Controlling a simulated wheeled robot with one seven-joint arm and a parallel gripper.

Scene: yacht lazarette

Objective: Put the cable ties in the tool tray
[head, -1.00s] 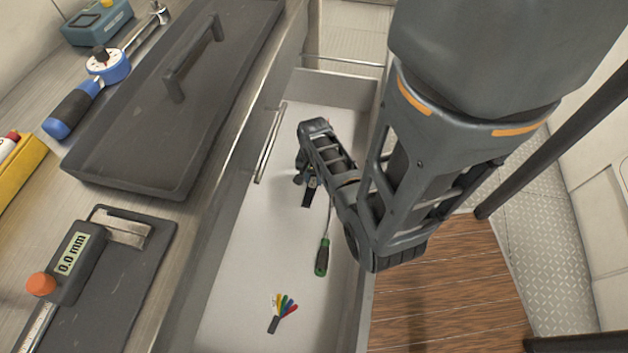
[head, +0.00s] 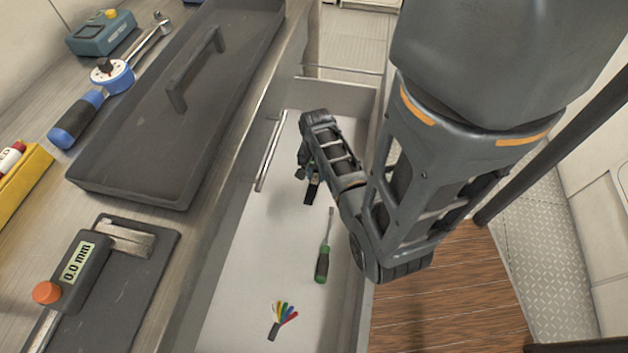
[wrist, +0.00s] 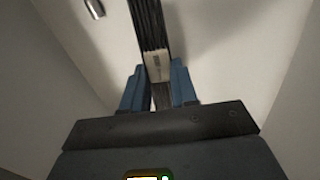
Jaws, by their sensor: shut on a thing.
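The cable ties (wrist: 148,25) are a black bundle with a pale band, seen in the wrist view between the blue fingers of my gripper (wrist: 160,90). My gripper is shut on the bundle. In the head view my gripper (head: 307,168) is over the open drawer, largely hidden by my own arm, and a dark end of the bundle (head: 312,193) shows below it. The tool tray (head: 125,198) is a dark, shallow tray with a raised handle, on the counter to the left of the drawer.
The white-floored drawer (head: 240,270) holds a green-handled screwdriver (head: 323,262) and a fan of coloured strips (head: 283,318). Near the tray on the counter are a digital gauge (head: 78,268), a blue-handled tool (head: 85,115), a yellow box (head: 25,182) and a teal device (head: 100,35).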

